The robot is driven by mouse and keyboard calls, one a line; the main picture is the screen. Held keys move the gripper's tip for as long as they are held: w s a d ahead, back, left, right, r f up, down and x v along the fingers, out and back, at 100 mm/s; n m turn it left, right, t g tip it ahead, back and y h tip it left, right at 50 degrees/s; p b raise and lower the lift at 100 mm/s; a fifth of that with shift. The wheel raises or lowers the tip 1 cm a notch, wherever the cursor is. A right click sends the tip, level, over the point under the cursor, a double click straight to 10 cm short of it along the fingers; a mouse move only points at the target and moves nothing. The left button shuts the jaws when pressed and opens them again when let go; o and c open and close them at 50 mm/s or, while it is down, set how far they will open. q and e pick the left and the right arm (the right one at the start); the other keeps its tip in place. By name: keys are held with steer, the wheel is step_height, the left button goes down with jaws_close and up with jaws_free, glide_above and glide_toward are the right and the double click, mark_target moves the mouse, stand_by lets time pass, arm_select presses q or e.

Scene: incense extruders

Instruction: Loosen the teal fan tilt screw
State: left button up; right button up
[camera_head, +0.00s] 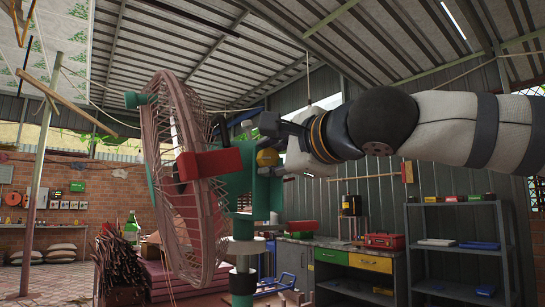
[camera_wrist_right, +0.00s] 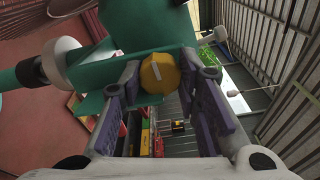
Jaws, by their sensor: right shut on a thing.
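The teal fan has a rust-pink wire cage (camera_head: 170,200) and a teal post (camera_head: 243,225) in the head view. Its tilt screw has a yellow knob (camera_head: 267,157), beside the teal bracket behind the cage. In the right wrist view the round yellow knob (camera_wrist_right: 158,72), with a pale line across its face, sits between the fingertips in front of the teal bracket (camera_wrist_right: 110,72). My right gripper (camera_head: 275,143) comes in from the right and is shut on the knob. The screw's shaft is hidden behind the knob. My left gripper is not in view.
A red block (camera_head: 215,163) shows in front of the cage, close to the knob's left. A metal shelf (camera_head: 460,250) stands at the lower right, and a bench with drawers (camera_head: 370,262) holds a red toolbox (camera_head: 384,241). A wooden post (camera_head: 38,190) stands at the left.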

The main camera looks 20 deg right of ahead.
stand_by(0.4)
steer(key=o, duration=1.2)
steer(key=shift+c, duration=0.2)
steer(key=v, duration=1.2)
